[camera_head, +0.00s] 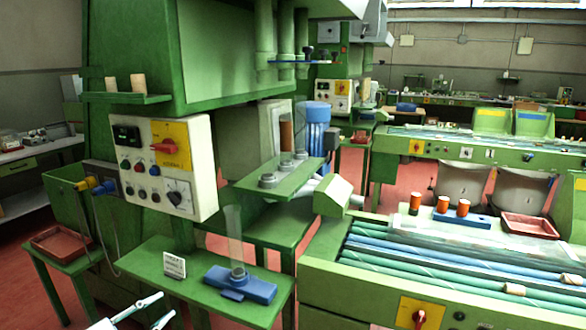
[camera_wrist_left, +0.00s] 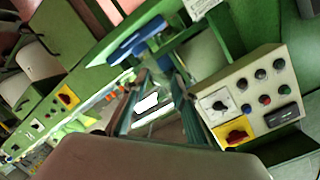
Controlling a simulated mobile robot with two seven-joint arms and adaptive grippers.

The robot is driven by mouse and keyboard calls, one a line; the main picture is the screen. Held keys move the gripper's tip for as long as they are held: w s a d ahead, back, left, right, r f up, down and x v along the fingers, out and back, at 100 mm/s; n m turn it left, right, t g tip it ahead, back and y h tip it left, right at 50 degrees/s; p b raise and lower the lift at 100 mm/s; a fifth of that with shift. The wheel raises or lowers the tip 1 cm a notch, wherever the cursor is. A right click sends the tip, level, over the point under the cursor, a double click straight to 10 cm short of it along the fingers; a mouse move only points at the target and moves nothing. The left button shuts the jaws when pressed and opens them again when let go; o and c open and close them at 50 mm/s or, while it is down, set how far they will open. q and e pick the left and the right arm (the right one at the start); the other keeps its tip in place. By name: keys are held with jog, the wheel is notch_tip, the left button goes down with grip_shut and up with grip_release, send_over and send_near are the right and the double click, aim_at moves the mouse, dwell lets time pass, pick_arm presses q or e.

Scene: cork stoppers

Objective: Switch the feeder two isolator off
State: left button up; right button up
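Several red rotary handles on yellow plates are in the head view. One isolator (camera_head: 165,147) is on the near white control panel (camera_head: 200,185), its handle about horizontal. Another isolator (camera_head: 419,318) is on the green bench front at lower right, its handle near upright. A smaller one (camera_head: 415,146) is on the far bench. I cannot read which is feeder two. My left gripper (camera_head: 167,304) is at the bottom left, below the near panel and apart from all switches. In the wrist view the left gripper (camera_wrist_left: 160,72) is open and empty; a yellow-plated switch (camera_wrist_left: 237,134) shows right of it. My right gripper is out of view.
A green shelf (camera_head: 140,262) by the left gripper holds a white card (camera_head: 174,265) and a blue fixture (camera_head: 240,284) with a clear tube. The conveyor bench (camera_head: 320,272) fills the lower right. Red floor (camera_head: 360,190) shows between the machines.

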pick_arm(q)
jog(key=s+d+f+n+g+y, duration=0.1)
jog(key=s+d+f+n, duration=0.3)
jog(key=s+f, duration=0.7)
jog(key=s+d+f+n+g+y, duration=0.2)
jog(key=s+d+f+n, duration=0.3)
jog(key=s+f, duration=0.6)
notch_tip(320, 180, down, 4)
jog(key=shift+d+f+n+g, duration=0.1)
jog(key=shift+d+n+g, duration=0.25)
jog(key=shift+d, duration=0.6)
